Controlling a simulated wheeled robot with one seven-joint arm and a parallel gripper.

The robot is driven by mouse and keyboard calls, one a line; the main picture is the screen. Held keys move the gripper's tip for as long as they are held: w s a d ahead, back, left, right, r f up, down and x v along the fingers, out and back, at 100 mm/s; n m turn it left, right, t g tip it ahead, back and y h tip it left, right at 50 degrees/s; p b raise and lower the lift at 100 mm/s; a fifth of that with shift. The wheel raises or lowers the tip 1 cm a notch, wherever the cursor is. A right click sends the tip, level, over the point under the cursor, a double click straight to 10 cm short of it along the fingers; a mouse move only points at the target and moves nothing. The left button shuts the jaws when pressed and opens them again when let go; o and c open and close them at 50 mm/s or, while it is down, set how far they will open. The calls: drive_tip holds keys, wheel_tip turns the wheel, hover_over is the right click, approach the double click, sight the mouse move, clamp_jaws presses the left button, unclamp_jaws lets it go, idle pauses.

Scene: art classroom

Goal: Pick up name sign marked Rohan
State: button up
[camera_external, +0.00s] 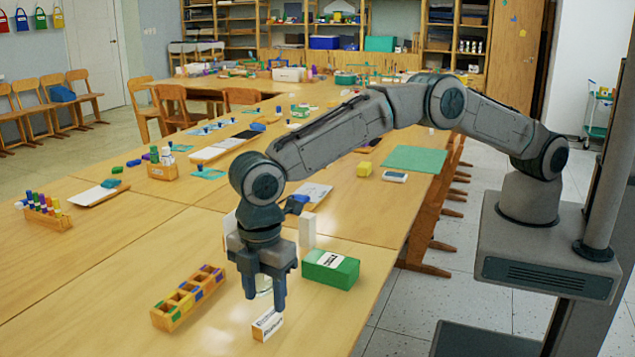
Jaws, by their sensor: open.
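A small white name sign (267,326) with a wooden edge stands on the table near its front right edge. It bears dark lettering that looks like "Rohan", though the print is small and partly blurred. My gripper (264,302) points straight down just above and behind the sign. Its two fingers are spread apart with nothing held between them. From this view I cannot tell whether the fingertips are level with the top of the sign.
A wooden compartment box (188,296) with coloured blocks lies left of my gripper. A green box (331,268) with a white label sits to the right. A white upright block (307,230) stands behind. A clear glass piece shows partly behind the fingers. Bare table (100,310) lies at front left.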

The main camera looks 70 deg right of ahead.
sight(267, 317)
drive_tip(key=shift+s+a+f+p, duration=0.1)
drive_tip(key=shift+f+p, duration=0.15)
drive_tip(key=shift+f, duration=1.2)
drive_tip(key=shift+s+f+p, duration=0.1)
drive_tip(key=shift+f+p, duration=0.15)
drive_tip(key=shift+f, duration=1.2)
clamp_jaws()
drive_tip(key=shift+r, duration=0.1)
